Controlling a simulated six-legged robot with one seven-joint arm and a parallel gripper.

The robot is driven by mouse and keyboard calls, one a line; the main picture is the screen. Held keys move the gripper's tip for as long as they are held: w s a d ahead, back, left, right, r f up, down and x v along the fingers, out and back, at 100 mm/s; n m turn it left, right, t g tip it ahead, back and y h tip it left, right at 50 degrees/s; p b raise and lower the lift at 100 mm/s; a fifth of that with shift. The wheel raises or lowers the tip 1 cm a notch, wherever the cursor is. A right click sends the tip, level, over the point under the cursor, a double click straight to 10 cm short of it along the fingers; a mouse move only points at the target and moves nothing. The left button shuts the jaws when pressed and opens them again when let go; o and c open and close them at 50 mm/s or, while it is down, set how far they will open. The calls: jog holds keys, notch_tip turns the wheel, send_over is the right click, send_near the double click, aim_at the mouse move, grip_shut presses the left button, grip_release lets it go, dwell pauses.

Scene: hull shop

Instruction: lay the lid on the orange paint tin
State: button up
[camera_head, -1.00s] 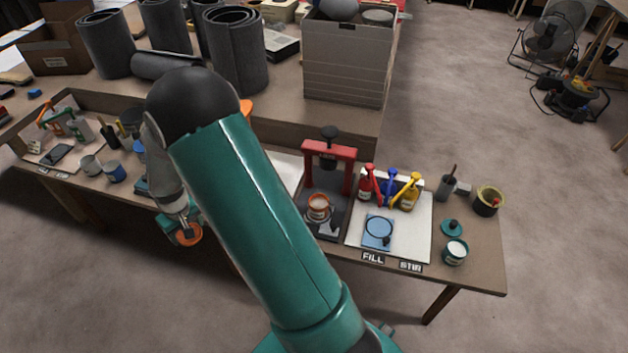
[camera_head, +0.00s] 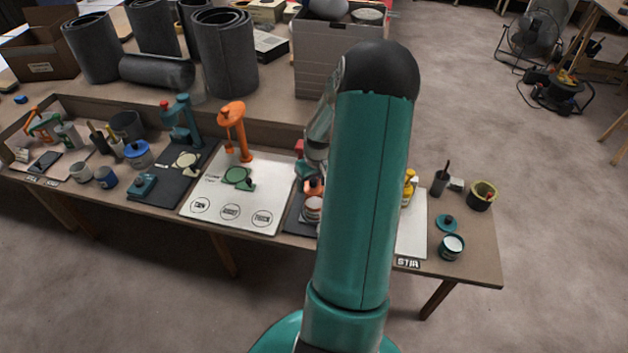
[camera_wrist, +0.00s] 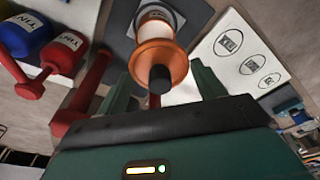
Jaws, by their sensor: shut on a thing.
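My gripper (camera_wrist: 160,84) is shut on the black knob of the orange lid (camera_wrist: 157,60). In the head view the lid (camera_head: 313,188) is close above the orange paint tin (camera_head: 312,210), whose white label and orange band show. In the wrist view the tin (camera_wrist: 156,22) appears just beyond the lid, partly covered by it. I cannot tell how wide the gap is, or whether the two are well lined up. My arm hides much of the area right of the tin in the head view.
Red (camera_wrist: 68,52) and blue (camera_wrist: 24,30) tint bottles with red nozzles stand close by in the wrist view. A white board with printed circles (camera_head: 250,190) lies left of the tin. A teal tin (camera_head: 451,250) and its lid (camera_head: 446,222) are at the right.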

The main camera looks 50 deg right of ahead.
jog(key=shift+s+d+f, duration=0.15)
jog(key=shift+s+f, duration=0.05)
jog(key=shift+s, duration=0.05)
jog(key=shift+w+f, duration=0.1)
jog(key=shift+f, duration=2.8)
jog(key=shift+f, duration=0.35)
jog(key=o, duration=1.2)
jog(key=shift+c, duration=0.2)
jog(key=shift+r, duration=0.1)
jog(key=shift+r, duration=3.4)
